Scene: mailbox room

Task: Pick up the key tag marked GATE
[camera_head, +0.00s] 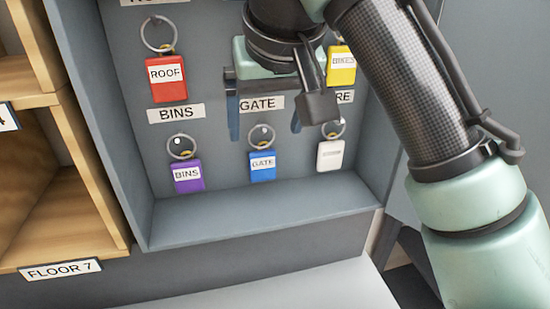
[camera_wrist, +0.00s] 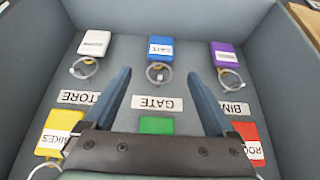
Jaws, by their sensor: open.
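The blue key tag marked GATE (camera_head: 263,167) hangs by its ring in the lower row of the grey key cabinet, under the GATE label (camera_head: 262,103). In the wrist view, which is upside down, the blue GATE tag (camera_wrist: 160,48) is at the top middle with its ring toward me. My gripper (camera_head: 265,130) is in front of the cabinet, above the blue tag. In the wrist view its two dark blue fingers (camera_wrist: 168,88) are spread wide with nothing between them touching either one. The tag is just beyond the fingertips.
A purple BINS tag (camera_head: 188,175) hangs left of the blue tag, and a white tag (camera_head: 330,155) hangs right. Above are a red ROOF tag (camera_head: 167,77), a yellow BIKES tag (camera_head: 341,66) and a green tag (camera_wrist: 156,125). Cabinet side walls and a bottom ledge (camera_head: 260,212) enclose them.

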